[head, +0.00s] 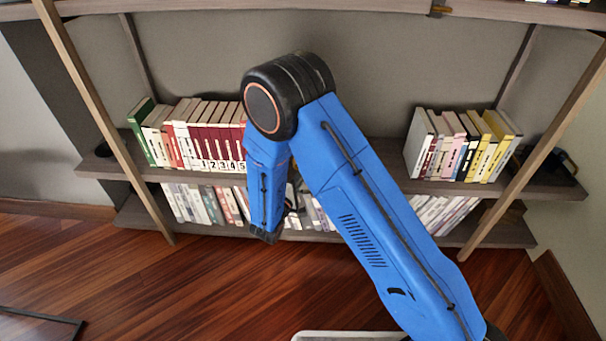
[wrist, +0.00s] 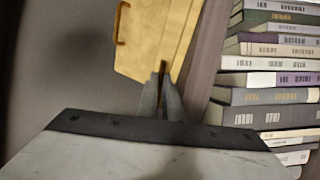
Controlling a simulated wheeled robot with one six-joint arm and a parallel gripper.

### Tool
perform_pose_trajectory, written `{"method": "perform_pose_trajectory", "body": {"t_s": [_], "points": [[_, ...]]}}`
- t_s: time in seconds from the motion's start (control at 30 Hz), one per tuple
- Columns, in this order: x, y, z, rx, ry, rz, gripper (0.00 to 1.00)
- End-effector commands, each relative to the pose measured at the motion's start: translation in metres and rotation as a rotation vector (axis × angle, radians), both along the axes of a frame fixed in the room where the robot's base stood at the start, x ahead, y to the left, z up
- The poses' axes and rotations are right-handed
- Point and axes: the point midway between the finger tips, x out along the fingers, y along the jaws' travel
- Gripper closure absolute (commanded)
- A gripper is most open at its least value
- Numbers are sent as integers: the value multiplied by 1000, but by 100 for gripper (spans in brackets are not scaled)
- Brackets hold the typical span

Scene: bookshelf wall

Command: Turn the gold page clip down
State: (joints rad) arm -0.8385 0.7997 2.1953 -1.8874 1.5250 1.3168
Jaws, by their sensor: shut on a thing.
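In the wrist view, the gold page clip (wrist: 153,36) shows as a broad, flat gold piece at the top centre, its upper part cut off by the frame. A thin bronze loop (wrist: 121,22) stands on its left edge. My gripper (wrist: 162,78) reaches its lower edge, with the fingertips close together on a narrow tab there. The fingertips hide part of that tab. In the head view, my arm blocks the fingertips and the clip they hold.
In the wrist view, several books (wrist: 268,80) line the right side, beside a wooden board (wrist: 205,60). In the head view, numbered dark red books (head: 213,145) stand left of my arm, and yellow books (head: 489,145) stand right. The shelf middle is partly hidden.

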Motion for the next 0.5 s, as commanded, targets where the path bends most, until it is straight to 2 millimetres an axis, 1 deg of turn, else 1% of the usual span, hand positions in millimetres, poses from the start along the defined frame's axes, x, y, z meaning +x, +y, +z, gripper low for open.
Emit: {"method": "perform_pose_trajectory", "body": {"t_s": [0.37,0.4,0.43,0.47,0.5], "points": [[0,0,-1,2,0,0,100],[0,0,-1,2,0,0,85],[0,0,-1,2,0,-1,78],[0,0,0,2,0,0,75],[0,0,-1,2,0,0,75]]}}
